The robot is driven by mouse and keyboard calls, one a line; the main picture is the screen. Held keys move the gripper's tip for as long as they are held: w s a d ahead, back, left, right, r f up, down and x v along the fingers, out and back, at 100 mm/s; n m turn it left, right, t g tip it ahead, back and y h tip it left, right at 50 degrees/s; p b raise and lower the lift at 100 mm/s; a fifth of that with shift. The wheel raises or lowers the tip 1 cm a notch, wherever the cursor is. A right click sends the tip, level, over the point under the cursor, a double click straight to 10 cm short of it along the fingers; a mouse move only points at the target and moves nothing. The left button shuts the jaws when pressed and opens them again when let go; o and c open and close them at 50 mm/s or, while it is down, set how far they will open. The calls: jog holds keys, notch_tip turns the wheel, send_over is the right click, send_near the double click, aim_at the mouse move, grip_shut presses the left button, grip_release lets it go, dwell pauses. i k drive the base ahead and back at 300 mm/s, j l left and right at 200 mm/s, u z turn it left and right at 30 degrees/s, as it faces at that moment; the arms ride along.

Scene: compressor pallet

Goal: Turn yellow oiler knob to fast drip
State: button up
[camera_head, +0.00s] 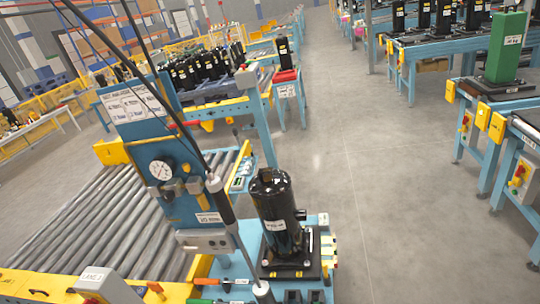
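A blue upright panel (148,135) stands left of centre with white label sheets and a round white gauge (160,170). Small grey and metal fittings (180,188) sit beside and below the gauge. A small yellowish part (203,201) shows at the right of these fittings. It is too small to tell whether it is the oiler knob, and no knob setting or marking can be read. My gripper is not seen in this view.
A dark tool (221,205) hangs on a cable in front of the panel's right side. A black compressor (276,215) stands on the blue bench right of it. A roller conveyor (75,240) lies left. Grey floor (390,200) is clear at right.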

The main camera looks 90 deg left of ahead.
aim_at(187, 166)
jog(key=u, duration=2.95)
